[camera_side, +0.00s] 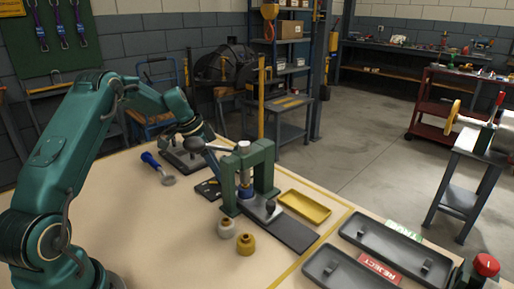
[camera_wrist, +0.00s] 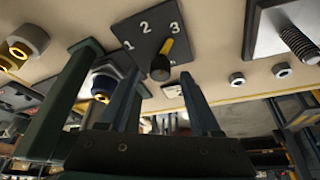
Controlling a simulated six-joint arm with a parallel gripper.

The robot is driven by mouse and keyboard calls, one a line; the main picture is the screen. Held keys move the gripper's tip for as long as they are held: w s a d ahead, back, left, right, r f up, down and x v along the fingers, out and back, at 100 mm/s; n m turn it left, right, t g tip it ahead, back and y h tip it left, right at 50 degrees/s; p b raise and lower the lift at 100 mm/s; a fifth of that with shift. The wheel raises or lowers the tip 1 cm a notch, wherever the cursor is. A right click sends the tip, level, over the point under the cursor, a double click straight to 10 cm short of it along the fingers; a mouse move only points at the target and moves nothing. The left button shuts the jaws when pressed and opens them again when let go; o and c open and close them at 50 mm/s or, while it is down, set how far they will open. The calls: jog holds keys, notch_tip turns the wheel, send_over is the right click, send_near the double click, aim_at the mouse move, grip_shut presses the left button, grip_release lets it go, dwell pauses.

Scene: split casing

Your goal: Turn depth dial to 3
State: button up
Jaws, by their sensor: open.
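The depth dial is a dark square plate (camera_wrist: 140,30) with white numbers 1, 2 and 3 in the wrist view. Its round black knob (camera_wrist: 160,70) carries a yellow pointer that leans toward the 3. My gripper (camera_wrist: 158,82) is open, with one finger on each side of the knob in the picture.
The green press frame (camera_side: 250,172) stands close beside the dial. A blue-handled tool (camera_side: 157,167) lies to the left. A yellow tray (camera_side: 304,206) is right of the press, and two round parts (camera_side: 245,244) stand in front. Dark trays (camera_side: 395,246) fill the right side.

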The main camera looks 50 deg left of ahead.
jog(key=shift+v, duration=2.1)
